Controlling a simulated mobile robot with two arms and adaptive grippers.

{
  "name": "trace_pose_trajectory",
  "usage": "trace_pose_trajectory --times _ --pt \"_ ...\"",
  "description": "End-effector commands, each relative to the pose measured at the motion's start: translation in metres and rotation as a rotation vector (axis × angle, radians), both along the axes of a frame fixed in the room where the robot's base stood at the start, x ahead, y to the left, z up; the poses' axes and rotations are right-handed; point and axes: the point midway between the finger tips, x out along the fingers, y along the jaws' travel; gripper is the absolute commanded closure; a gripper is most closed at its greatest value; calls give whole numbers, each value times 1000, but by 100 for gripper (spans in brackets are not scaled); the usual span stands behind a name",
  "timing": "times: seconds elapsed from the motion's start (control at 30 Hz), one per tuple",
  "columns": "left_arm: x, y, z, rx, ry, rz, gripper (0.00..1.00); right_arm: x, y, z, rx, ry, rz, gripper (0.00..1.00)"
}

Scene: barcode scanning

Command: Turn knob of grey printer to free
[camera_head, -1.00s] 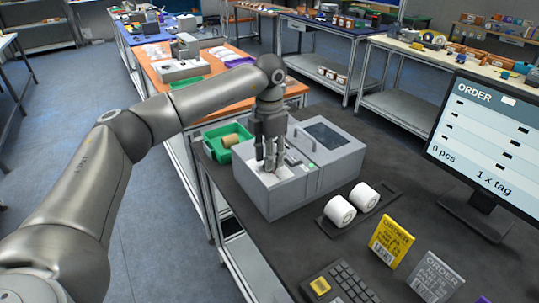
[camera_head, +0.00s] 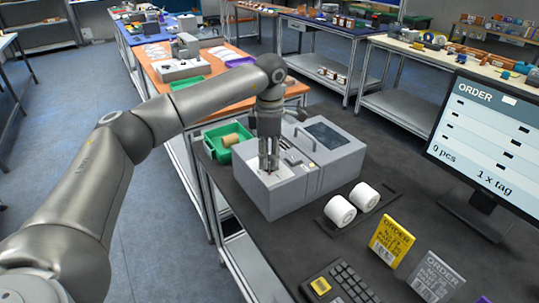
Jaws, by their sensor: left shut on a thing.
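The grey printer (camera_head: 312,184) stands on the dark table near the middle of the head view, with a dark window on its top right. My left gripper (camera_head: 268,168) points straight down over the recessed left part of the printer. Its fingers are close together and shut on a small part there, which fits the knob; the fingers hide most of it. My right gripper is out of view.
A green bin (camera_head: 217,151) with a brown roll stands behind the printer's left end. Two white rolls (camera_head: 340,211) lie in front of it on the right. A yellow order card (camera_head: 391,240), a grey card (camera_head: 432,277), a keypad (camera_head: 342,285) and a monitor (camera_head: 489,150) stand farther right and nearer.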

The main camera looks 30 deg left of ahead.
Motion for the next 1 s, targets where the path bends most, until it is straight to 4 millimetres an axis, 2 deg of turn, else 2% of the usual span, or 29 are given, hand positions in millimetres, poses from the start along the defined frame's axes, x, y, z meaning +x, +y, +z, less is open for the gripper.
trace_pose_trajectory --times 0.7,1.0 --pt "1 -1 1 -1 -4 -668 91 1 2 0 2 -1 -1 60" --pt "1 -1 1 -2 -5 -869 91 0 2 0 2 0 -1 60"
